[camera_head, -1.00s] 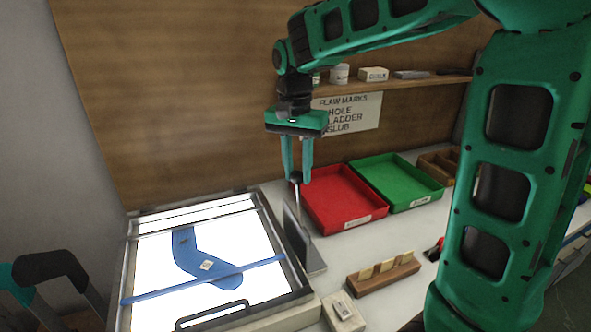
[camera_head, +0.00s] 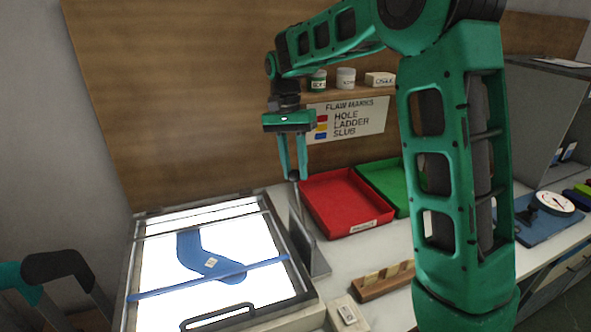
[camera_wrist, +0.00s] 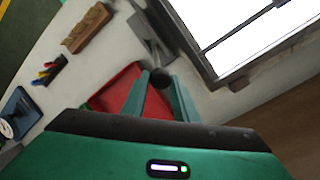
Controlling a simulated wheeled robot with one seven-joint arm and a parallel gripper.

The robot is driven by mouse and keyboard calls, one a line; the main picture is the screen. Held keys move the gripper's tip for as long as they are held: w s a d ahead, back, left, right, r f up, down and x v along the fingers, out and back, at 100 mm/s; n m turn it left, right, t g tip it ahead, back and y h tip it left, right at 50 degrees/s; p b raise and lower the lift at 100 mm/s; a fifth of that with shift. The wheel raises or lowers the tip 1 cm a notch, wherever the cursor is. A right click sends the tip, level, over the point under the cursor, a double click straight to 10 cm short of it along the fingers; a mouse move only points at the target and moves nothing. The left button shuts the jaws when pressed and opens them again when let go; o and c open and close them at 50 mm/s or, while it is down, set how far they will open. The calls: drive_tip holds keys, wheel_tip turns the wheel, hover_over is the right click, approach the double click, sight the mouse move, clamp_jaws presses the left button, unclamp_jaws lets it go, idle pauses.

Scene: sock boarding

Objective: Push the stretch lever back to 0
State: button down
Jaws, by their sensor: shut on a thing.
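The stretch lever has a dark round knob (camera_head: 293,175) above a grey upright plate (camera_head: 305,240) at the right edge of the light box. My gripper (camera_head: 293,178) points down, with its two green fingers on either side of the knob, and is shut on it. In the wrist view the dark knob (camera_wrist: 160,78) sits between the fingers, and the grey plate (camera_wrist: 146,30) is beyond it. The lever's scale and its 0 mark cannot be read. A blue sock (camera_head: 195,255) with a small pale tag lies on the lit box (camera_head: 160,290).
A red tray (camera_head: 345,202) and a green tray (camera_head: 385,180) stand right of the lever. A wooden block (camera_head: 375,284) and a small pale box (camera_head: 347,312) lie in front. A shelf (camera_head: 365,92) with jars is behind my gripper.

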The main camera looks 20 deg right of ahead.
drive_tip(key=shift+w+a, duration=0.1)
drive_tip(key=shift+w, duration=0.2)
drive_tip(key=c, duration=1.4)
unclamp_jaws()
drive_tip(key=shift+w+f, duration=0.1)
drive_tip(key=shift+f, duration=0.05)
drive_tip(key=v, duration=1)
drive_tip(key=shift+r, duration=0.35)
